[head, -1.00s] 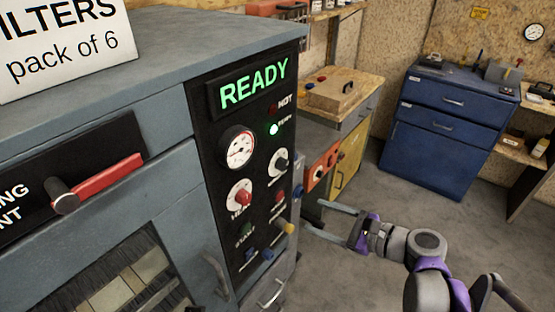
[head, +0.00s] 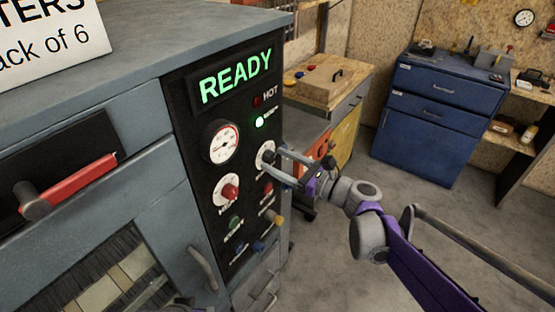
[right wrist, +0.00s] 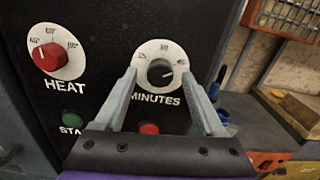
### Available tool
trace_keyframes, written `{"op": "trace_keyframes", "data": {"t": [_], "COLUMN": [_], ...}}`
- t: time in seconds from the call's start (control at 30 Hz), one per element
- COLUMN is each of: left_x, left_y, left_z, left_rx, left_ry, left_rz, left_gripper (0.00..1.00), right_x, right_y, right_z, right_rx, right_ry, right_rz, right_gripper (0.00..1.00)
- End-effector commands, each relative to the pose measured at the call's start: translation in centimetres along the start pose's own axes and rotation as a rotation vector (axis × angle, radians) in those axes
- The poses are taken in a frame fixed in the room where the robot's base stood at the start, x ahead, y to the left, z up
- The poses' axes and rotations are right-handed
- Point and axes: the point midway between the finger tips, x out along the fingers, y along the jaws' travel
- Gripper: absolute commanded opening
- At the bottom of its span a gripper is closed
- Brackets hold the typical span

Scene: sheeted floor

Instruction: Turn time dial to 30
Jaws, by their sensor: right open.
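The time dial is a black knob on a white scale (right wrist: 160,70) marked MINUTES in the right wrist view; 30 seems to be at its top. Its pale pointer mark seems to point right, away from the top. In the head view the dial (head: 264,155) is partly hidden by my right gripper (head: 275,166). That gripper is open, its fingers (right wrist: 160,82) on the left and right of the knob in the right wrist view. I cannot tell whether they touch it. Grey and purple parts at the bottom edge of the head view seem to be my left gripper (head: 150,292), mostly cut off.
The red heat knob (right wrist: 48,56) is left of the dial. The panel also bears a green button (head: 235,223), a gauge (head: 222,143) and a READY display (head: 236,78). A wooden-topped bench (head: 335,85) stands behind to the right; a blue cabinet (head: 437,120) is farther off.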

Motion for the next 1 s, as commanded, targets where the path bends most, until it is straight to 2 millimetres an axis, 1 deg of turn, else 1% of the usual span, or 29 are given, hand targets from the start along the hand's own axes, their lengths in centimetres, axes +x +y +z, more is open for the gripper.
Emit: {"op": "trace_keyframes", "data": {"t": [0.1,0.33,0.37,0.4,0.47,0.5,0.57,0.6,0.73,0.77,1.0], "left_x": [-0.05,-0.04,-0.04,-0.04,-0.04,-0.04,-0.04,-0.04,-0.04,-0.04,-0.05], "left_y": [0.0,0.0,0.0,0.0,0.0,0.0,0.0,0.0,0.0,0.0,0.0], "left_z": [-0.04,-0.03,-0.03,-0.03,-0.03,-0.03,-0.03,-0.03,-0.03,-0.03,-0.04], "left_rx": [0.0,0.0,0.0,0.0,0.0,0.0,0.0,0.0,0.0,0.0,0.0], "left_ry": [0.0,0.0,0.0,0.0,0.0,0.0,0.0,0.0,0.0,0.0,0.0], "left_rz": [0.0,0.0,0.0,0.0,0.0,0.0,0.0,0.0,0.0,0.0,0.0], "left_gripper": [0.5,0.5,0.5,0.5,0.5,0.5,0.5,0.5,0.5,0.5,0.5], "right_x": [0.53,0.56,0.56,0.56,0.55,0.55,0.55,0.54,0.54,0.54,0.54], "right_y": [0.02,0.01,0.01,0.01,0.02,0.02,0.02,0.02,0.02,0.02,0.02], "right_z": [0.01,-0.02,-0.02,-0.02,-0.02,-0.02,-0.02,-0.02,-0.02,-0.02,-0.02], "right_rx": [0.0,-0.001,-0.001,-0.001,-0.001,-0.001,-0.001,-0.001,-0.001,-0.001,-0.01], "right_ry": [0.0,0.0,0.0,0.0,0.0,0.0,0.0,0.0,0.0,0.0,0.0], "right_rz": [0.0,0.0,0.0,0.0,0.0,0.0,0.0,0.0,0.0,0.0,0.0], "right_gripper": [0.71,0.71,0.7,0.62,0.52,0.45,0.34,0.27,0.03,0.0,0.0]}}
